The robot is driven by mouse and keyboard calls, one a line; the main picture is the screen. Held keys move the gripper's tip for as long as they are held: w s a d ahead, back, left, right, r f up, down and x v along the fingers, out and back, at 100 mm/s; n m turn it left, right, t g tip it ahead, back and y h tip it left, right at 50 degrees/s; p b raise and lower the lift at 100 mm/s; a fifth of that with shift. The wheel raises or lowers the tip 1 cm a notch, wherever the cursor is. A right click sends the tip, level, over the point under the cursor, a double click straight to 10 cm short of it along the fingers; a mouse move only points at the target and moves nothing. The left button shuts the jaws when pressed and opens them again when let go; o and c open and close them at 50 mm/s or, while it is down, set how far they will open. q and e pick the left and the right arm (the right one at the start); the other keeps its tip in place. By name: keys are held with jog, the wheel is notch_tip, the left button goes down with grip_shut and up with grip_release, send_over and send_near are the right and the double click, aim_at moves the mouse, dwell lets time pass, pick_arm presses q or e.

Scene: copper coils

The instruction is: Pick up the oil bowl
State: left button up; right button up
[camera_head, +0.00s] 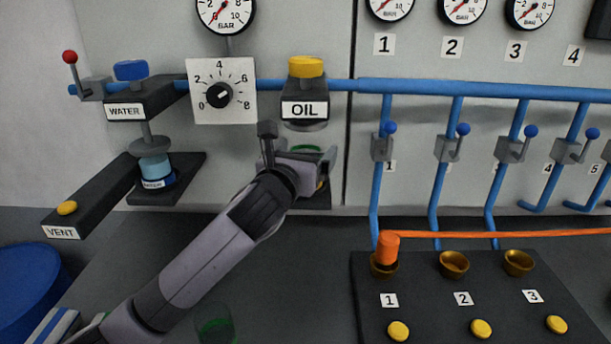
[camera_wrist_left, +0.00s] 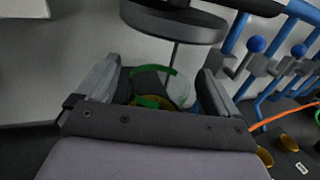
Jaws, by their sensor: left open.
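The oil bowl (camera_head: 305,148) is under the black OIL dispenser (camera_head: 304,110), partly hidden by my left gripper (camera_head: 298,155). Only its green rim shows above the gripper in the head view. In the left wrist view, the green-edged bowl (camera_wrist_left: 152,101) shows between the two fingers, partly hidden by the gripper's palm. My left gripper (camera_wrist_left: 160,88) is open, with one finger on each side of the bowl. I cannot tell whether a finger touches it. My right gripper is in neither view.
The WATER dispenser (camera_head: 130,105) with its blue container (camera_head: 155,168) stands to the left. A green see-through object (camera_head: 213,326) is low beside my arm. Blue pipes with valves (camera_head: 450,148) and a three-cup panel (camera_head: 430,300) are to the right.

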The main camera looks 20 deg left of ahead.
pick_arm(q)
jog(key=shift+w, duration=1.2)
jog(key=c, duration=1.3)
jog(key=shift+c, duration=0.6)
jog(key=shift+r, duration=0.15)
